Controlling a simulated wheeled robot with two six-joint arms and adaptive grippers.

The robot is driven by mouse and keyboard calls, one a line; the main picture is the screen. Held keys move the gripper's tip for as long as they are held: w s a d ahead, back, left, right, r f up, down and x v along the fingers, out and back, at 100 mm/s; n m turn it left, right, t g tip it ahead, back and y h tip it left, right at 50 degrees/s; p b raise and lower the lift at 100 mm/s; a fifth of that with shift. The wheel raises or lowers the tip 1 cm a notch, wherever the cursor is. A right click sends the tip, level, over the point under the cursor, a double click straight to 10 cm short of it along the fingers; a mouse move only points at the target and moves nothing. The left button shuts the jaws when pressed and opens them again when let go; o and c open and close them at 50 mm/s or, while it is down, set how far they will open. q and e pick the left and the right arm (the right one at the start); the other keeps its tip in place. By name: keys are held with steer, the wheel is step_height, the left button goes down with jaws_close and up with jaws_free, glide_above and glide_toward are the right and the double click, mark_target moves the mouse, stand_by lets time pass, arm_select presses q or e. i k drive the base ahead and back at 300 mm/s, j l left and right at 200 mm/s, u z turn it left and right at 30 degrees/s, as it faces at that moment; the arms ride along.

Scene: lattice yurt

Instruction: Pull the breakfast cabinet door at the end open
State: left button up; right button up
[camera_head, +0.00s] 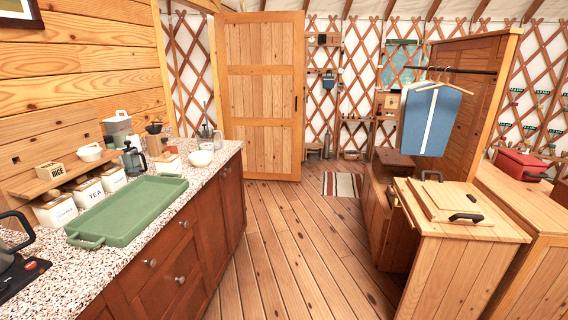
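A reddish-brown cabinet runs along the left under a speckled counter (225,153). At its far end is a tall panel door (232,205), which looks shut. Its knob is too small to make out for sure. Nearer along the same front are drawers or doors with round metal knobs (185,224). The near part of the cabinet is cut off by the picture's bottom edge. Neither of my grippers is in view.
The plank floor (290,240) beside the cabinet is clear. A wooden chest (455,250) stands right; a wooden door (262,95) is at the back.

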mark_target(233, 183)
steer(key=i+u, duration=0.1)
steer(key=i, duration=0.55)
steer(key=i+l+u, duration=0.15)
steer(key=i, duration=0.45)
steer(key=i+l+u, duration=0.1)
steer(key=i, duration=0.55)
steer(key=i+l+u, duration=0.2)
steer(key=i+u, duration=0.25)
steer(key=i+l+u, duration=0.7)
steer(key=l+u, duration=0.2)
steer(key=i+l+u, duration=0.25)
steer(key=l+u, duration=0.15)
steer(key=l, duration=0.1)
